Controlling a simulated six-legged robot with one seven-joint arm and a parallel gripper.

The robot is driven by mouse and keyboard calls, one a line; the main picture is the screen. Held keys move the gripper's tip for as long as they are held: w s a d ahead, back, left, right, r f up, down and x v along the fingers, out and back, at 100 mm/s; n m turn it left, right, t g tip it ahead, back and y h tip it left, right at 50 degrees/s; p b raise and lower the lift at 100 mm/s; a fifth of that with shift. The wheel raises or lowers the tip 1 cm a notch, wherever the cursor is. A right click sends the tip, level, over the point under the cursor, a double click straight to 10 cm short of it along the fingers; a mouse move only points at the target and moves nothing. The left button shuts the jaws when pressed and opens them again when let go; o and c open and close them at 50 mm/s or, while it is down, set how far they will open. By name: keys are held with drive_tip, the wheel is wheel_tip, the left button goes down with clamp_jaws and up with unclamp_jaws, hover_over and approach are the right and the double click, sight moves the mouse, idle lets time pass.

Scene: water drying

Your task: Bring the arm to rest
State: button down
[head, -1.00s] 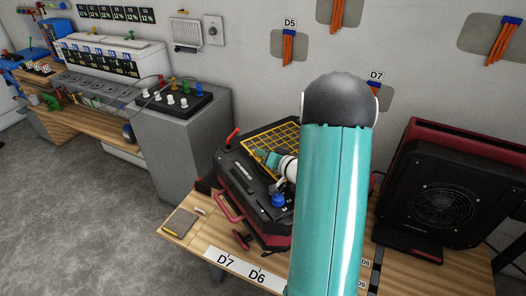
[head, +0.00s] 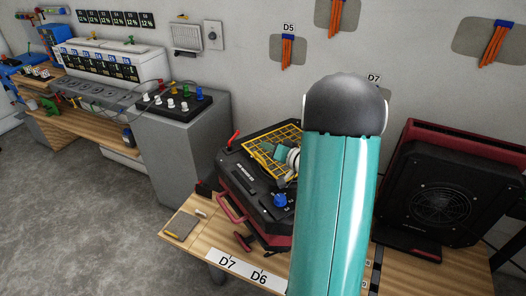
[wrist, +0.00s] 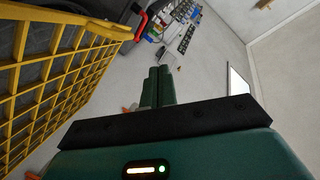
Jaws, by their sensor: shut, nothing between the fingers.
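My gripper (wrist: 157,88) shows in the wrist view as two green fingers pressed together, with nothing between them. A yellow grid (wrist: 45,75) fills the left side of that view, close beside the gripper and apart from the fingers. A small part of my wrist shows left of the arm, over the yellow grid (head: 262,160) on top of a black and red machine (head: 240,180).
The machine stands on a wooden table (head: 190,243) with labels D7 and D6. A black and red fan unit (head: 440,200) stands at right. A grey cabinet (head: 185,145) bears a knobbed black box (head: 172,103). Orange cable bundles (head: 287,52) hang on the wall. Grey floor at left is clear.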

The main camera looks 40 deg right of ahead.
drive_tip(key=a+v, duration=0.1)
drive_tip(key=v, duration=0.7)
drive_tip(key=s+a+r+n+g+y, duration=0.1)
drive_tip(key=a+r+n+g+y, duration=0.2)
drive_tip(key=a, duration=0.8)
drive_tip(key=s+a+r+n+g+y, duration=0.1)
drive_tip(key=a+r+n+g+y, duration=0.2)
drive_tip(key=a, duration=0.8)
drive_tip(key=s+a+r+g+h, duration=0.4)
drive_tip(key=s+a+h, duration=0.3)
drive_tip(key=s, duration=0.6)
drive_tip(key=shift+a+r+n+h, duration=0.3)
drive_tip(key=shift+a+r, duration=0.4)
